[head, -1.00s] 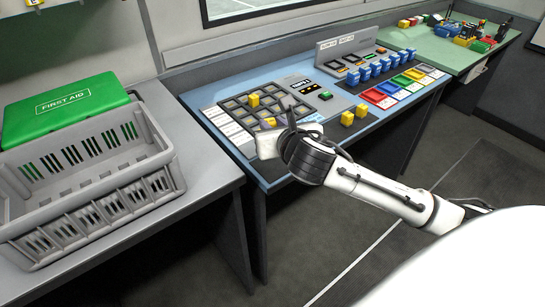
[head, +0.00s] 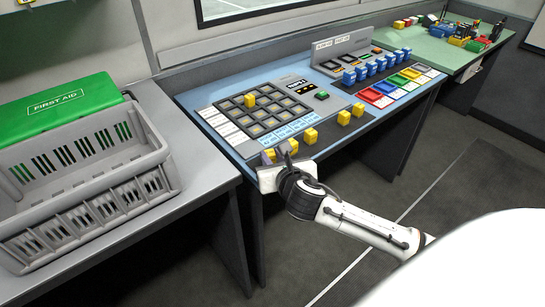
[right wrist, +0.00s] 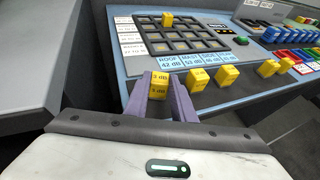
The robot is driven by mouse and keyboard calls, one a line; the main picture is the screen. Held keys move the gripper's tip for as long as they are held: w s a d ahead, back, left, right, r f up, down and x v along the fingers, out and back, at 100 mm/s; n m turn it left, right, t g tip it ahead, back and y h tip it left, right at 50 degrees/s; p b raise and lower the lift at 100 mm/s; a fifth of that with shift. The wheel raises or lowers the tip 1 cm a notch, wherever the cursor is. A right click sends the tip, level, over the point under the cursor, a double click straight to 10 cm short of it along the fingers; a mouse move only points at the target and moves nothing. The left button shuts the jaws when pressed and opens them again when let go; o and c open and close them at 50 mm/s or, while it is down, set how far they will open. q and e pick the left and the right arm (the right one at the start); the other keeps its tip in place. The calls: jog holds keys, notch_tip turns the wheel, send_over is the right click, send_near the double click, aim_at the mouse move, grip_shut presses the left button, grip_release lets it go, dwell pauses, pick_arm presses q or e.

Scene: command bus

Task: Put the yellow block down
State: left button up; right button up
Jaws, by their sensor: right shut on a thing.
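My right gripper (head: 277,152) is at the front edge of the blue console table, left of a row of yellow blocks. It is shut on a yellow block (right wrist: 159,84), which shows between the two purple fingers in the right wrist view and carries dark lettering. In the head view the fingers partly hide it. It is level with the row; I cannot tell whether its bottom touches the table. Two yellow blocks (right wrist: 199,79) (right wrist: 228,76) stand just right of it. My left gripper is not in view.
A dark grid tray (head: 234,118) with one yellow block (head: 250,100) lies behind, with light-blue labels (head: 288,130) along its front. Two more yellow blocks (head: 344,117) (head: 358,109) stand further right. A grey crate (head: 85,200) stands on the left bench.

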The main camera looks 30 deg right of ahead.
jog(key=shift+f, duration=0.1)
jog(key=o, duration=1)
